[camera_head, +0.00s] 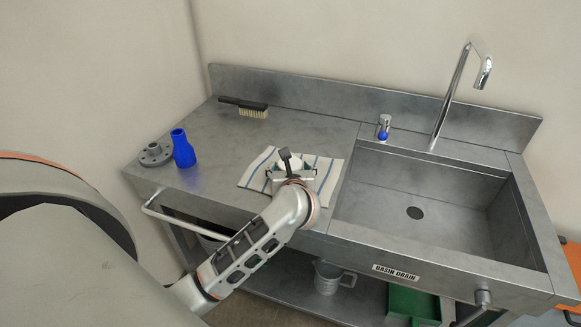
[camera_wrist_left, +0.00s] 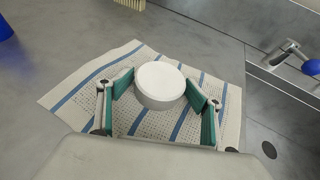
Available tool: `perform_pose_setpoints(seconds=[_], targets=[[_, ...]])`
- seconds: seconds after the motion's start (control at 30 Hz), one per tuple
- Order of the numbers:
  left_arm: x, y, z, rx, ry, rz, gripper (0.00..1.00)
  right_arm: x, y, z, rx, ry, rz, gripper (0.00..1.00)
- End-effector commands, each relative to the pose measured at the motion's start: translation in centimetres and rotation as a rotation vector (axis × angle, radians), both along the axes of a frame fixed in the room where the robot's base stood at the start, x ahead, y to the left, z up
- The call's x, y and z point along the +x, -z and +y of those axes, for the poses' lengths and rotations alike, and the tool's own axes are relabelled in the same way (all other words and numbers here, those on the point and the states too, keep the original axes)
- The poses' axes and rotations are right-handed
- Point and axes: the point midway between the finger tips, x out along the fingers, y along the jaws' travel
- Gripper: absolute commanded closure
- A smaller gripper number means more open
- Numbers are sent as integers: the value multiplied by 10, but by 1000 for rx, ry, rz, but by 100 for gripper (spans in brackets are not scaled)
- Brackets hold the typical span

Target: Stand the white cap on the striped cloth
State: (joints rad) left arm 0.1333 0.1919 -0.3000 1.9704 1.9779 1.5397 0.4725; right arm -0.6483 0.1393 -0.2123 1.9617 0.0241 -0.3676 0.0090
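The white cap (camera_wrist_left: 161,83) is a short round disc, flat face up, over the striped cloth (camera_wrist_left: 75,92). My left gripper (camera_wrist_left: 160,88) has its green-padded fingertips against both sides of the cap, seemingly shut on it. The cap's underside is hidden, so I cannot tell whether it touches the cloth. In the head view the left gripper (camera_head: 291,170) is over the cloth (camera_head: 252,178), and the cap (camera_head: 289,163) is partly hidden behind it. My right gripper is not in view.
A blue reducer (camera_head: 183,150) and a grey flange (camera_head: 155,154) stand at the left of the steel counter. A brush (camera_head: 247,107) lies at the back. The sink basin (camera_head: 420,200) with its tap (camera_head: 452,95) is right of the cloth. The counter between is clear.

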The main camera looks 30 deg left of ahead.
Motion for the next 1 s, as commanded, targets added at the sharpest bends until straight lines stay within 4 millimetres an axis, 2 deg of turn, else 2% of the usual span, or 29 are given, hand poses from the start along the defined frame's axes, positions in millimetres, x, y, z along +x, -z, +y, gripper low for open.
perform_pose_setpoints(seconds=[0.03, 0.27, 0.37, 0.5, 0.57, 1.0], targets=[[-4, 13, -2, -14, -1, 25, 36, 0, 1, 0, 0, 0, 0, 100], [-4, 13, -3, -13, 1, 25, 36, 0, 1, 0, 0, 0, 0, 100], [-4, 10, -2, -13, 0, 24, 36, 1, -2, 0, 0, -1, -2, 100], [-3, -4, -2, -12, -1, 22, 36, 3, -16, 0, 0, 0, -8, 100], [-12, -5, -10, -16, 2, 22, 36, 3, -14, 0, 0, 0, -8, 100], [-77, -45, -56, -10, -1, 11, 36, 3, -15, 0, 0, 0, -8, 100]])
